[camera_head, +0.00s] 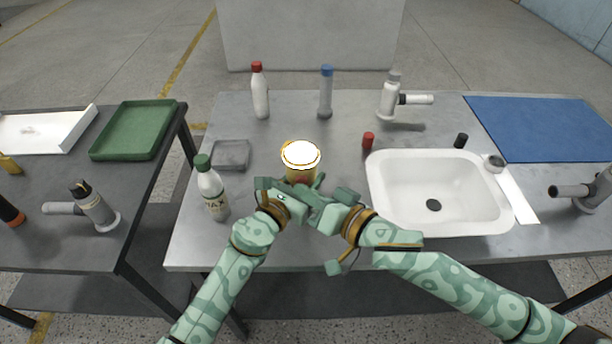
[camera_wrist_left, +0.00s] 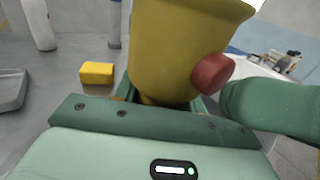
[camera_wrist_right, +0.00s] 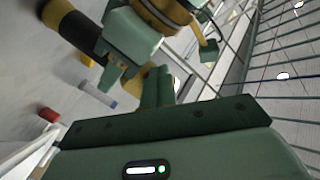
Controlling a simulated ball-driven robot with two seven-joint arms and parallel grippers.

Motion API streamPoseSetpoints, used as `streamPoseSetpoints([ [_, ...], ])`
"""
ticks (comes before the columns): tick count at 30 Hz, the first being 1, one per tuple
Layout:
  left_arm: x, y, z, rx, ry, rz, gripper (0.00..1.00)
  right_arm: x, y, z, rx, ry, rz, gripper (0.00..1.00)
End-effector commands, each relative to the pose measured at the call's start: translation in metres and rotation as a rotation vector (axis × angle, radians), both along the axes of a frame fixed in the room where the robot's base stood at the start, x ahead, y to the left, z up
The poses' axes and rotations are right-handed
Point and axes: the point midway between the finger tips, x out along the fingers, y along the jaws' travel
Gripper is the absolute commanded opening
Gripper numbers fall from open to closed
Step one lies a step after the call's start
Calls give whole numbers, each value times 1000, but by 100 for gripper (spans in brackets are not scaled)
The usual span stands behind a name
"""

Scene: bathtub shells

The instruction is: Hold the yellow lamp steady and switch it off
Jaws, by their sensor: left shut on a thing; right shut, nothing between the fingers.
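The yellow lamp (camera_head: 301,172) stands upright near the front middle of the table, its top glowing bright white. In the left wrist view, the lamp body (camera_wrist_left: 180,50) fills the upper middle, with a round red button (camera_wrist_left: 212,73) on its side. My left gripper (camera_head: 294,190) is shut on the lamp's lower part. My right gripper (camera_head: 322,192) is shut and empty beside it. Its green fingers (camera_wrist_left: 268,105) are right at the button in the left wrist view; I cannot tell whether they touch or press it. The fingertips (camera_wrist_right: 158,84) also show in the right wrist view.
A white sink (camera_head: 437,222) is right of the lamp, with a red cap (camera_head: 368,140) near its corner. A green-capped bottle (camera_head: 212,190) and a grey tray (camera_head: 231,154) are left. A yellow block (camera_wrist_left: 97,72) lies behind. Bottles stand at the back.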

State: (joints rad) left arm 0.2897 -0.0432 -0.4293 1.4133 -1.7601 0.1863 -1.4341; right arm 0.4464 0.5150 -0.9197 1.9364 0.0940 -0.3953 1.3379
Motion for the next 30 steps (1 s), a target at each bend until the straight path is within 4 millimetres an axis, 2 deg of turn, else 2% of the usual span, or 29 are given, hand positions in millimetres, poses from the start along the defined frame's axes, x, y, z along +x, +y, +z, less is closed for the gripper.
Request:
streamPoseSetpoints([
  [15, 0, 0, 0, -1, -1, -1, 14, 2, 0, 0, -1, 0, -1, 0],
  [24, 0, 0, 0, -1, -1, -1, 14, -9, 0, 0, 0, 2, 0, 0],
  [30, 0, 0, 0, -1, -1, -1, 14, -9, 0, 0, -1, 0, -1, 0],
])
